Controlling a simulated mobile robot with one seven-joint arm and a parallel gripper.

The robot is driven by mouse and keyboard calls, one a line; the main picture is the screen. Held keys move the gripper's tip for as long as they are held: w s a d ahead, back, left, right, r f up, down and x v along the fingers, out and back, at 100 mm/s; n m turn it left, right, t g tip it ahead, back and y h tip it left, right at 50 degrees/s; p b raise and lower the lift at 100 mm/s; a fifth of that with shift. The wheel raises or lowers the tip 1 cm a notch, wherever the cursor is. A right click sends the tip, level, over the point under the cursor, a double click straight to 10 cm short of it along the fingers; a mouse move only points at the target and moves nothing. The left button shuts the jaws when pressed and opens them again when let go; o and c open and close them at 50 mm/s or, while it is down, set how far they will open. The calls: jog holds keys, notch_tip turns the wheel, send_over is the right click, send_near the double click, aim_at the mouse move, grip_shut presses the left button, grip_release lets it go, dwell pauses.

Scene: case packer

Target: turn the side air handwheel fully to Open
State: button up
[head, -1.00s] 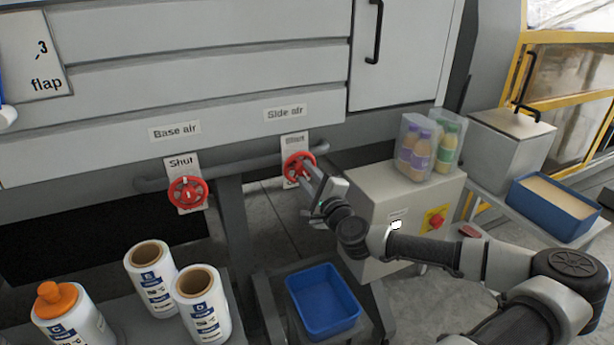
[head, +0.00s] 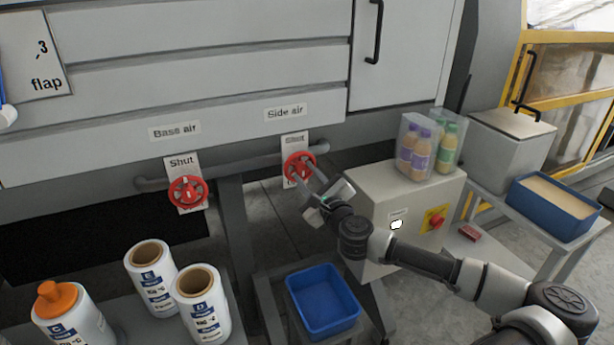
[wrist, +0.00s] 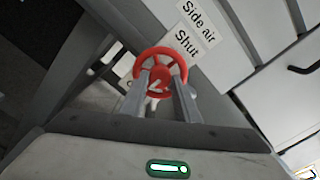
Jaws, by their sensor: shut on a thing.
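The side air handwheel (head: 299,166) is a red spoked wheel on the grey pipe, under the "Side air" label (head: 285,113). A white plate (head: 294,141) behind it reads "Shut" at its top in the wrist view; its lower part is mostly hidden by the wheel. My gripper (head: 311,180) reaches the wheel from the lower right. In the wrist view the handwheel (wrist: 160,69) sits between the fingertips of my gripper (wrist: 161,84), which is shut on it. A small pale mark shows on the wheel's hub.
The base air handwheel (head: 188,192) is to the left on the same pipe. A beige box (head: 388,230) with bottles on top stands close right of my gripper. A blue bin (head: 323,301) is below. White rolls (head: 202,303) stand at lower left.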

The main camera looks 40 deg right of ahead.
dwell(0.3)
jog(key=o, duration=1.1)
jog(key=shift+c, duration=0.2)
jog(key=p+v, duration=0.6)
jog(key=v, duration=1.1)
jog(key=shift+s+a, duration=0.15)
jog(key=shift+a, duration=0.05)
